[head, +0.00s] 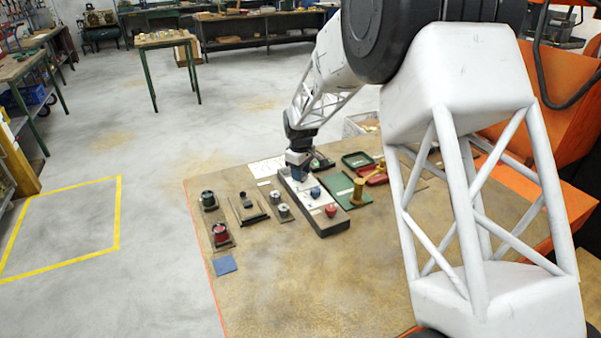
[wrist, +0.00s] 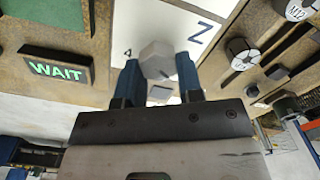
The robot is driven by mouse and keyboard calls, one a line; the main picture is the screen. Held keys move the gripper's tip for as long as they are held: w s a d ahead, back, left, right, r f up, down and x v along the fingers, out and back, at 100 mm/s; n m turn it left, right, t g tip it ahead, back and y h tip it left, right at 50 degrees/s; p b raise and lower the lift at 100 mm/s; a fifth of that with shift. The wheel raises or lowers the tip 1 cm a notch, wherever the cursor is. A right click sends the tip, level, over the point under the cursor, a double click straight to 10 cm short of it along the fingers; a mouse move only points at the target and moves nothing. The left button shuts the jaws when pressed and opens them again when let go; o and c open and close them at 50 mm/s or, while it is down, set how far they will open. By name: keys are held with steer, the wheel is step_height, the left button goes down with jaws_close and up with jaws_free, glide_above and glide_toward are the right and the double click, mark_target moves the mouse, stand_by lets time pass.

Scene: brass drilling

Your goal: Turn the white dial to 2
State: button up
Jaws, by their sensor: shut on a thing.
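My gripper (wrist: 157,62) has its two blue fingers on either side of the white dial (wrist: 156,55), shut on it. The dial is a pale faceted knob on a white plate (wrist: 222,8). A small 4 shows on the plate to its left and a larger mark like a Z or a turned 2 to its right. The dial's pointer setting cannot be made out. In the head view my gripper (head: 298,171) is down at the far end of the long dark panel (head: 325,224) and hides the white dial. A blue knob (head: 315,192) and a red knob (head: 331,210) stand nearer on that panel.
A lit green WAIT sign (wrist: 57,69) is left in the wrist view. Small round parts, one marked M12 (wrist: 299,10), stand to the right. On the table (head: 270,285), a green tray (head: 357,160) and a brass post (head: 358,191) stand right of the panel. The table's front is clear.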

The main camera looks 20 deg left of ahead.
steer(key=shift+m, duration=0.3)
steer(key=m, duration=0.5)
steer(key=shift+w+d, duration=0.1)
steer(key=shift+w, duration=0.1)
steer(key=m, duration=0.6)
steer(key=shift+w+d, duration=0.1)
steer(key=shift+d, duration=0.05)
steer(key=o, duration=0.9)
steer(key=shift+o, duration=0.2)
steer(key=shift+r, duration=0.1)
steer(key=shift+r, duration=3.85)
